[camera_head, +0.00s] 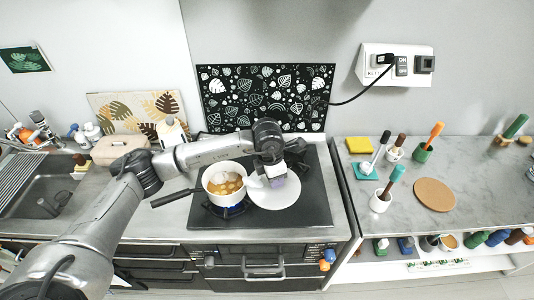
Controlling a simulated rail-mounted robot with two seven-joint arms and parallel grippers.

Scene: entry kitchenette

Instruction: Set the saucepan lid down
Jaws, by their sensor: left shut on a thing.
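The saucepan lid (283,200) is a white disc on the right side of the black stovetop in the head view. My left gripper (274,180) is over it from above and shut on its middle; the grip point itself is mostly hidden by the gripper. I cannot tell whether the lid touches the stovetop or hangs just above it. The white saucepan (212,191) stands uncovered just left of the lid, on the left part of the stove, with orange-brown food inside and its dark handle pointing left. My right gripper is not in view.
The black stovetop (318,207) has bare room right of the lid. A grey counter (480,190) to the right holds a round brown board (434,195), several cups with brushes and a yellow sponge (359,145). A sink (40,198) is at the left.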

